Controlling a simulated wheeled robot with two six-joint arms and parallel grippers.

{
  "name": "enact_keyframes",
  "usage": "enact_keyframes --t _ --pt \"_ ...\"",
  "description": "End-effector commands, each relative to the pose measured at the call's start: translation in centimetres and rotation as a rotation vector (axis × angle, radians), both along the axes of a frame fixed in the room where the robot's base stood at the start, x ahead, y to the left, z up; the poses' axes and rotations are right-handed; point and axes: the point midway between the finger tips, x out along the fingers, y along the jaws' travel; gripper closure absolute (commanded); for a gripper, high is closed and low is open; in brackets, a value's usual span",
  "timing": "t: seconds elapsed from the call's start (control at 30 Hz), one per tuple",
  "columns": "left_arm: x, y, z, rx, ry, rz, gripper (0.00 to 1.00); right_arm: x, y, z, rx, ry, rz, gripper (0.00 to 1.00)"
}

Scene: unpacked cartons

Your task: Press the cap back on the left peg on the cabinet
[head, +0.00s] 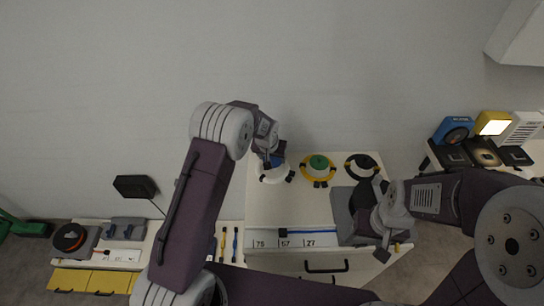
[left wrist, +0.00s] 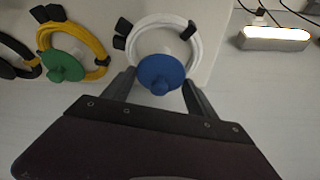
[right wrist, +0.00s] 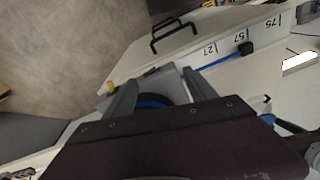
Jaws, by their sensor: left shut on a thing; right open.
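A blue cap (head: 277,160) is in my left gripper (head: 272,150), above the left part of the cabinet top (head: 290,215). In the left wrist view the gripper (left wrist: 159,80) is shut on the blue cap (left wrist: 161,74), which overlaps a white cable coil (left wrist: 143,30). The left peg is hidden under the cap; I cannot tell whether they touch. My right gripper (right wrist: 162,78) is open near the cabinet's front right. A grey block with a dark, blue-edged round part (right wrist: 155,98) shows between and below its fingers.
A yellow coil with a green cap (head: 318,162) and a black coil (head: 361,166) sit right of the white coil. A blue strip (head: 308,231) lies by the numbered labels. A lower bench with tools stands left; lit devices (head: 492,123) stand right.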

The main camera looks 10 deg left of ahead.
Motion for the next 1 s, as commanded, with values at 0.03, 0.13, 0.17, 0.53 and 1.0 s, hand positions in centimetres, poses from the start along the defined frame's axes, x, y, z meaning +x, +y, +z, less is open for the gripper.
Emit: enact_keyframes --t 0.03,0.13,0.17,0.53,1.0 --pt "0.0 0.0 0.0 0.0 0.0 0.0 0.86 0.0 0.0 0.0 0.0 0.0 0.0 0.35" --pt "0.0 0.0 0.0 0.0 0.0 0.0 0.86 0.0 0.0 0.0 0.0 0.0 0.0 0.35" --pt "0.0 0.0 0.0 0.0 0.0 0.0 0.86 0.0 0.0 0.0 0.0 0.0 0.0 0.35" --pt "0.0 0.0 -0.5 0.0 0.001 0.0 0.86 0.0 0.0 -0.4 0.0 0.0 0.0 0.35" --pt "0.0 0.0 -1.5 0.0 0.001 0.0 0.86 0.0 0.0 -1.0 0.0 0.0 0.0 0.35"
